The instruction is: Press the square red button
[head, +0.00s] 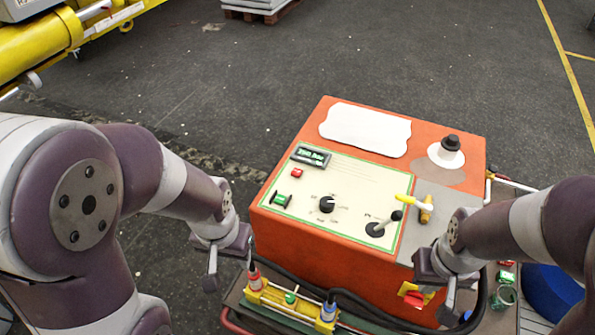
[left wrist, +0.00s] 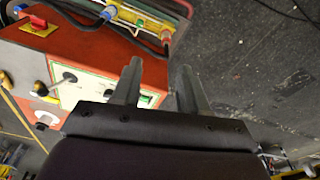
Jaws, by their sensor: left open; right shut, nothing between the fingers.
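The square red button (head: 297,173) sits on the cream panel (head: 345,175) on top of an orange box (head: 330,238), just below the green-lit display (head: 310,156). My left gripper (head: 230,268) is open and empty beside the box's left side, to the lower left of the button and apart from it. Its two spread fingers (left wrist: 158,75) show in the left wrist view, with part of the panel behind them; I cannot make out the red button there. My right gripper (head: 447,295) is shut and empty at the box's front right corner.
A green switch (head: 280,200), black knob (head: 327,204), lever (head: 385,225) and yellow-handled valve (head: 420,206) are on the box top. A yellow fitting (head: 292,305) and black cables lie in front. Open floor (head: 240,90) lies behind the box.

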